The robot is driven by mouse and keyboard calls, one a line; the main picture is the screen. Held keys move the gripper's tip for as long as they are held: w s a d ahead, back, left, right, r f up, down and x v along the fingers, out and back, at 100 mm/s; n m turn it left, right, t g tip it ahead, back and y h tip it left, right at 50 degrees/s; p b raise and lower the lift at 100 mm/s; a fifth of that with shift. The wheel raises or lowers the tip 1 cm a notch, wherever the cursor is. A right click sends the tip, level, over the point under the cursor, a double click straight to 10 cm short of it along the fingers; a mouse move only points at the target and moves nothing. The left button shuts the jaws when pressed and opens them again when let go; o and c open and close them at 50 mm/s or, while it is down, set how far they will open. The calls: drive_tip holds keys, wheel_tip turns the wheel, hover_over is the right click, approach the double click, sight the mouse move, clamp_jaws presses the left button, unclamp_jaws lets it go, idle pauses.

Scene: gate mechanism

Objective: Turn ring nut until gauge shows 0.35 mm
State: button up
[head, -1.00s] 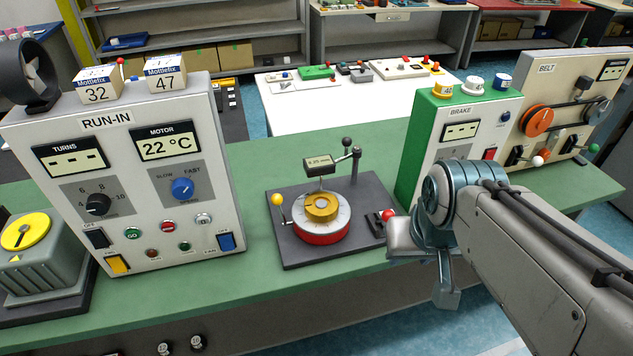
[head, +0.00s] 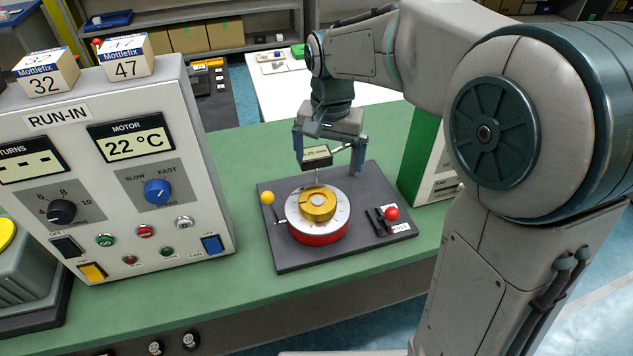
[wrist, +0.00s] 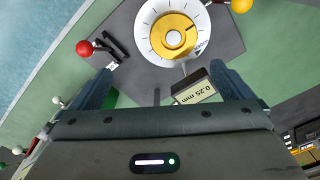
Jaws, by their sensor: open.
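The brass ring nut (head: 318,204) sits in the middle of a white graduated dial (head: 295,222) with a red base. In the wrist view the ring nut (wrist: 174,37) shows ahead of the fingers. The gauge (head: 317,156) stands behind the nut on a thin arm; in the wrist view the gauge (wrist: 195,88) reads 0.25 mm. My gripper (head: 330,168) is open and above the back of the fixture, its fingers on either side of the gauge and apart from the nut. The gripper partly hides the gauge's post.
The dark fixture plate (head: 290,258) carries a yellow-knobbed lever (head: 267,198) and a red-knobbed lever (head: 391,213). The RUN-IN panel (head: 130,180) stands left and the green brake housing (head: 420,160) right, partly behind my arm. The green bench front (head: 215,295) is clear.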

sight(317, 200)
drive_tip(key=shift+m, duration=0.3)
drive_tip(key=f, duration=0.5)
drive_tip(key=w+a+f, duration=0.1)
drive_tip(key=f, duration=0.4)
drive_tip(key=w+a+f+p, duration=0.1)
drive_tip(key=f, duration=0.4)
drive_tip(key=shift+a+f, duration=0.1)
drive_tip(key=c, duration=0.9)
